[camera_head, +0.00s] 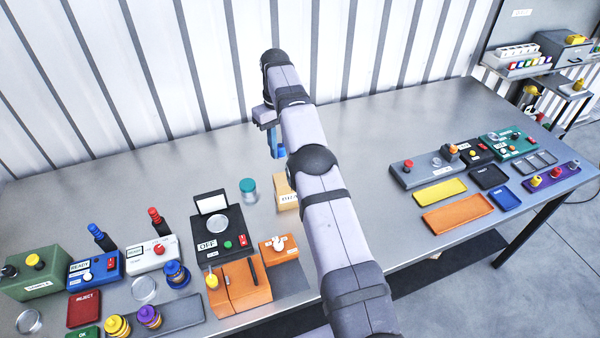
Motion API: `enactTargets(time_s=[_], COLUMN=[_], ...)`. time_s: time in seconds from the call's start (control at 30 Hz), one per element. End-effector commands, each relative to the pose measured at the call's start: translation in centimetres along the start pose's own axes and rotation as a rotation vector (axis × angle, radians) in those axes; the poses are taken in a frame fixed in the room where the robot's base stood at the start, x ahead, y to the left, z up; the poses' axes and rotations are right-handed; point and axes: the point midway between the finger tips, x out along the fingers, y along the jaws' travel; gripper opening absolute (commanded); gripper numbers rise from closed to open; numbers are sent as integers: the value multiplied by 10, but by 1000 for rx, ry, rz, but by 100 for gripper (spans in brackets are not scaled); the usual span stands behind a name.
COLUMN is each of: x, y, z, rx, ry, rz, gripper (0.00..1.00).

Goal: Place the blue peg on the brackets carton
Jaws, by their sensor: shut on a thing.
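A tan carton (285,190) with a white label stands on the grey table near its middle. My arm covers its right part, and only part of the label's lettering shows. My gripper (273,128) is above the table behind the carton, partly hidden by my arm. It is shut on the blue peg (277,147), which hangs below it, apart from the carton in the picture. I cannot tell whether the peg's lower end touches the table.
A teal-lidded jar (248,190) stands just left of the carton. A black OFF panel (221,232) and an orange block (239,286) are nearer the front. Trays and a grey control box (428,168) are at right. The table behind the carton is mostly clear.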

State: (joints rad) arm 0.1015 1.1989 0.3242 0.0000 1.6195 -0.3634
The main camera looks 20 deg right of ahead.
Motion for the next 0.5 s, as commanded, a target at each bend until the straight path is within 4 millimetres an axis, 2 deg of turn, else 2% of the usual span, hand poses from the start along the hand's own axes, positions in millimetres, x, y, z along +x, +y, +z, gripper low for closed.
enactTargets(time_s=[0.23, 0.5], x=[4, 34], y=[0, -1], z=[-1, 0], rx=[1, 1], ry=[0, -2], rz=[0, -1], gripper=[2, 2])
